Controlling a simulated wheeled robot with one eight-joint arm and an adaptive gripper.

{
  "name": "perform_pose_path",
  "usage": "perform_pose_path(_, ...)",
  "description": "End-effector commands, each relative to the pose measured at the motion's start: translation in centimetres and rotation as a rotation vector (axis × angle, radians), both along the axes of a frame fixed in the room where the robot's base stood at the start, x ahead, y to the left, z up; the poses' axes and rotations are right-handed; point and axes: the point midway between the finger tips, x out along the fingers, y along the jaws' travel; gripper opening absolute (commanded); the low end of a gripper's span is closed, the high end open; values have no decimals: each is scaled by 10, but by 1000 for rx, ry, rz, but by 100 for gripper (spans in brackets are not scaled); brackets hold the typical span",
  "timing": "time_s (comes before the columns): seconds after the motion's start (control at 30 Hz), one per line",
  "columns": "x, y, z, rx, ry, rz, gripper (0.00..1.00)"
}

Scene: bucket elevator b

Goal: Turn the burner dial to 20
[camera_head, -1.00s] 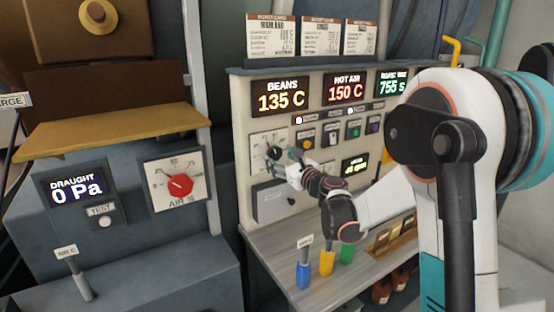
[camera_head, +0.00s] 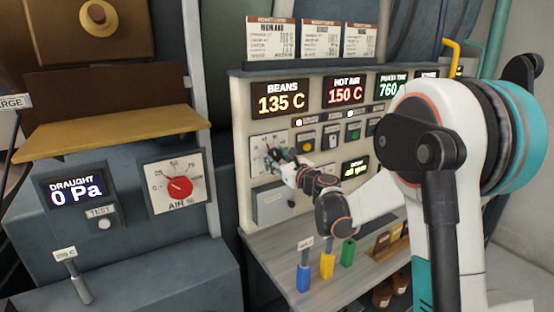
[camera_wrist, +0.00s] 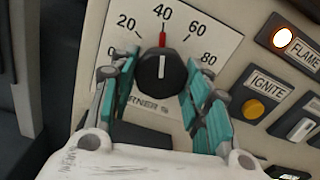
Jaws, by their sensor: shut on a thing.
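The burner dial (camera_wrist: 161,72) is a black round knob on a white scale plate marked 0 to 80. Its red pointer (camera_wrist: 163,39) stands at about 40 in the wrist view. My gripper (camera_wrist: 160,84) has one teal finger on each side of the knob and is shut on it. The lower part of the scale and its label are partly hidden by the fingers. In the head view, my gripper (camera_head: 280,160) is at the dial plate (camera_head: 257,142) on the beige panel and covers much of the dial.
A flame lamp (camera_wrist: 282,37) is lit and a yellow ignite button (camera_wrist: 253,109) sits right of the dial. A red air dial (camera_head: 179,187) is on the left panel. Colored handles (camera_head: 327,265) stand on the bench below my arm.

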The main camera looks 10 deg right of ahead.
Motion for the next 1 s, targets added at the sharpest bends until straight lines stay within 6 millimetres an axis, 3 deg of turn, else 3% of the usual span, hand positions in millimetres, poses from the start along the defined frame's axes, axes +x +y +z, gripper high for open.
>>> perform_pose_path(0.27,0,0,0,-88,-29,0,20)
perform_pose_path(1.0,0,-1,1,-581,-189,0,20)
